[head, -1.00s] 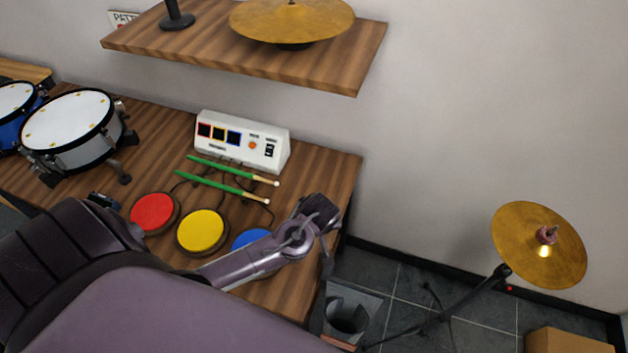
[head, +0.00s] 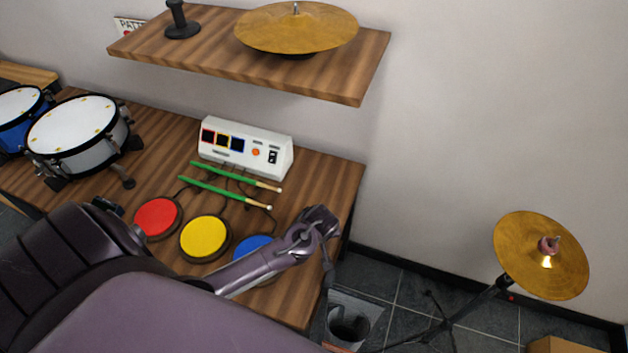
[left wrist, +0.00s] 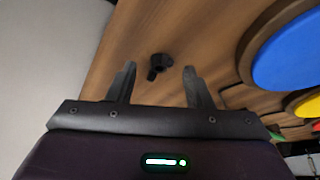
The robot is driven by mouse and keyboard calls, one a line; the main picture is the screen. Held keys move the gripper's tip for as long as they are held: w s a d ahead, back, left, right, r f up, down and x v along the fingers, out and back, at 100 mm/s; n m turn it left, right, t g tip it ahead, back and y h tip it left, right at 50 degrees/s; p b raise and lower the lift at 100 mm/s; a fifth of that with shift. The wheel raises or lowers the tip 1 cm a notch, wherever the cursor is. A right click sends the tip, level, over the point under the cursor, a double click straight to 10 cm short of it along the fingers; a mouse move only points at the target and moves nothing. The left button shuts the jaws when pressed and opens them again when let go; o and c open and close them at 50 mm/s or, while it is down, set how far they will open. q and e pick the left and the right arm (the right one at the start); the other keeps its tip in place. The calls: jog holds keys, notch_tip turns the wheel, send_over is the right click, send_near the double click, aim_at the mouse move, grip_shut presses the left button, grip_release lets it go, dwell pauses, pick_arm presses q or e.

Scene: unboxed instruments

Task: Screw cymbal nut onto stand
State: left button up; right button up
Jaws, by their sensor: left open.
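A small black wing-shaped nut (left wrist: 161,63) lies on the wooden table in the left wrist view. It appears between and just beyond the fingertips of my open, empty left gripper (left wrist: 159,72). In the head view my left gripper (head: 328,272) points down near the table's right end, and I cannot make out the nut there. The stand (head: 470,312) is at the right, holding a tilted gold cymbal (head: 520,250). A pinkish felt piece (head: 549,245) sits at the cymbal's centre around the rod tip. My right gripper is not in view.
The wooden table (head: 330,180) bears red, yellow and blue pads, green drumsticks (head: 225,190), a white control box (head: 245,147) and drums. A shelf (head: 330,85) with another cymbal hangs above. A grey bin-like object (head: 352,315) and a cardboard box (head: 560,345) are on the floor.

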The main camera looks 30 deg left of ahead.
pick_arm(q)
jog(key=shift+w+a+f, duration=0.15)
jog(key=shift+f, duration=0.5)
grip_shut()
